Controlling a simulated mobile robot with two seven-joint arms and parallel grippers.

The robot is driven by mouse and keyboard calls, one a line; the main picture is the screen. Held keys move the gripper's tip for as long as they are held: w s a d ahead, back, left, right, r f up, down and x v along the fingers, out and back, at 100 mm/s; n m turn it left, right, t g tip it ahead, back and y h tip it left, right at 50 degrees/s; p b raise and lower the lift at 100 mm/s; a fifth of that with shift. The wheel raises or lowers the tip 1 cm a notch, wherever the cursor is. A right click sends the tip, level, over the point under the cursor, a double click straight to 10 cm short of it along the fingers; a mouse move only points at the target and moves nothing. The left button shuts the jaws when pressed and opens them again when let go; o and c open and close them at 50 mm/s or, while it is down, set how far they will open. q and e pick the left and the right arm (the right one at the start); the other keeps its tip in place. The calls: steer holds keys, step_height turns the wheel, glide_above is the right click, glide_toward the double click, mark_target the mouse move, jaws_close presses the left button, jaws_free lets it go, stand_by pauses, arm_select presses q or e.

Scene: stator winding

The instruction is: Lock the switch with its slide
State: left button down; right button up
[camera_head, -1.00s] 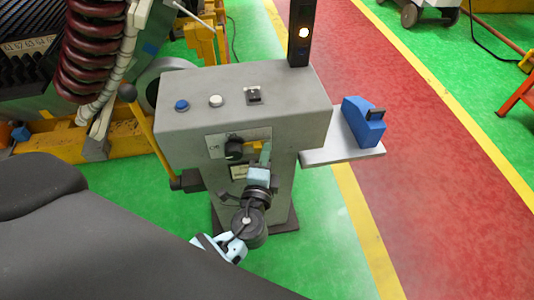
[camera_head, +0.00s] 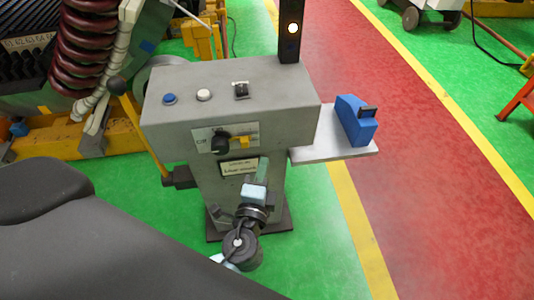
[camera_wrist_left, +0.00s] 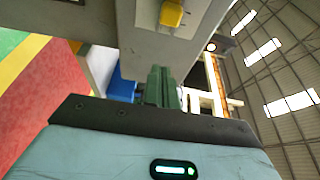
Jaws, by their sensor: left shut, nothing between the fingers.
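The black rotary switch (camera_head: 222,144) sits on a light plate on the front of the grey console. The yellow slide (camera_head: 242,142) is just right of the switch knob, close against it; I cannot tell whether it engages the knob. It also shows at the top of the left wrist view as a yellow block (camera_wrist_left: 172,13). My left gripper (camera_head: 264,165) has green fingers, shut and empty, below and slightly right of the slide, apart from it. The fingers also show in the left wrist view (camera_wrist_left: 158,85). My right gripper is not in view.
The grey console (camera_head: 290,90) has a blue button (camera_head: 169,99), a white button (camera_head: 204,95) and a small black switch (camera_head: 241,90) on top. A side shelf (camera_head: 310,153) holds a blue block (camera_head: 355,120). A signal post (camera_head: 291,30) stands behind.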

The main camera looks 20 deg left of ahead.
arm_select(q)
steer(key=shift+b+v, duration=0.3)
steer(key=shift+v, duration=1.55)
steer(key=shift+w+d, duration=0.1)
